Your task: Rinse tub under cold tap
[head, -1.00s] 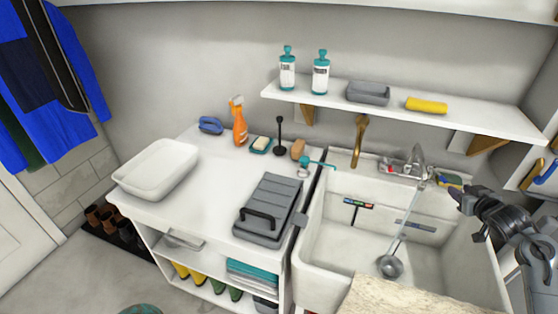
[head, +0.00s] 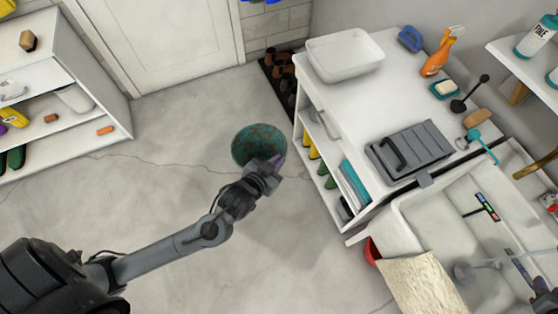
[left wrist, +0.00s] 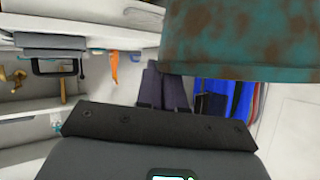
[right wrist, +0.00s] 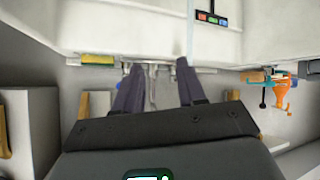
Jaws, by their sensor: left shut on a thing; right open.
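A teal, rust-blotched tub (head: 258,140) is at the floor area left of the white counter; I cannot tell whether it touches the floor. My left gripper (head: 276,163) is shut on its near edge. In the left wrist view the tub (left wrist: 245,40) fills the upper right, beside the gripper's fingertips (left wrist: 165,70). My right gripper (right wrist: 157,72) is open and empty at the sink, its fingers apart. The metal tap (right wrist: 152,72) shows between and beyond them. The white sink (head: 412,207) is at the head view's lower right; most of the tap is outside that view.
The counter (head: 345,100) holds a white basin (head: 345,60), a grey lidded case (head: 430,140) and an orange spray bottle (head: 437,55). A red container (head: 372,250) is beside the sink. A white shelf unit (head: 100,100) stands left. Floor between is largely clear.

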